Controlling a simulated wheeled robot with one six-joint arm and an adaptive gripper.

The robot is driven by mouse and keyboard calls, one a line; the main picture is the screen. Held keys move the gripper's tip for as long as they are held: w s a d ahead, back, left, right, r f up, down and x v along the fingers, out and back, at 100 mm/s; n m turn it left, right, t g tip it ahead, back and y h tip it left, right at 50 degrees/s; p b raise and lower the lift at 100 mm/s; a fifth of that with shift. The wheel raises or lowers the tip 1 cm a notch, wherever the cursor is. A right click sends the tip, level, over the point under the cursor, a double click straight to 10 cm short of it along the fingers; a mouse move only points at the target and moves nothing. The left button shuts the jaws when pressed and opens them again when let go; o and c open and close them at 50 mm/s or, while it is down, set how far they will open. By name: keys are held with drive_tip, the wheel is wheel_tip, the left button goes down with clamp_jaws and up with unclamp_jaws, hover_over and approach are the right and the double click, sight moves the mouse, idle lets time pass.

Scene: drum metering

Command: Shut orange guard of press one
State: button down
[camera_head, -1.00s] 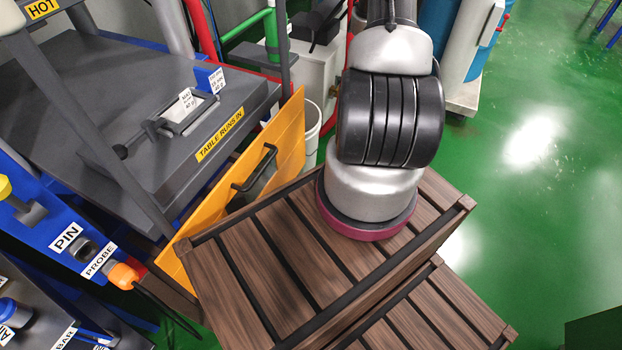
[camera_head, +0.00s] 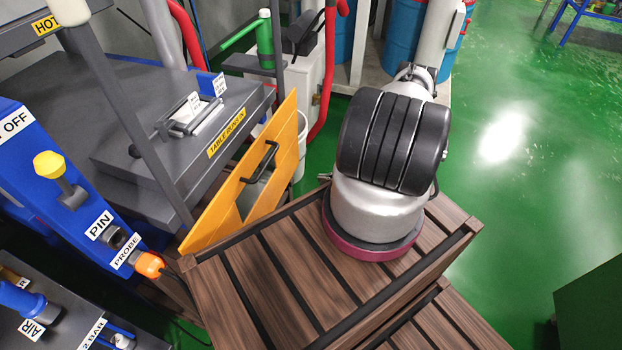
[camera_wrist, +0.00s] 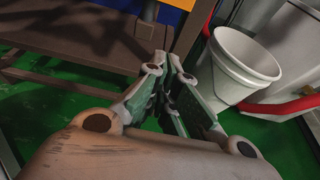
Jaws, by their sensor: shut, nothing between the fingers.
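The orange guard (camera_head: 232,194) is a flat panel with a black bar handle (camera_head: 259,161). In the head view it stands slanted along the near right side of the press table (camera_head: 150,154). I cannot tell its exact angle to the press. My gripper (camera_wrist: 170,66) shows only in the wrist view; its fingers are shut together with nothing between them. In that view a small strip of orange (camera_wrist: 180,4) shows at the top edge, beyond the fingertips; I cannot tell whether it is the guard. My gripper is hidden in the head view.
A white bucket (camera_wrist: 246,61) and red pipe (camera_wrist: 284,108) are right of my gripper. A blue panel with a yellow knob (camera_head: 50,165) and an orange plug (camera_head: 149,265) stands left. Green floor (camera_head: 540,150) is free at right.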

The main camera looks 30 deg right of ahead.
sight(293, 92)
drive_tip(key=w+a, duration=0.5)
drive_tip(key=w, duration=0.2)
drive_tip(key=shift+w+a+r, duration=0.2)
drive_tip(key=shift+a+r, duration=0.05)
drive_tip(key=shift+r, duration=0.2)
drive_tip(key=shift+r, duration=0.1)
wheel_tip(293, 92, up, 37)
drive_tip(key=shift+f, duration=0.15)
drive_tip(key=shift+r, duration=0.5)
drive_tip(key=shift+w, duration=0.1)
drive_tip(key=shift+d, duration=0.1)
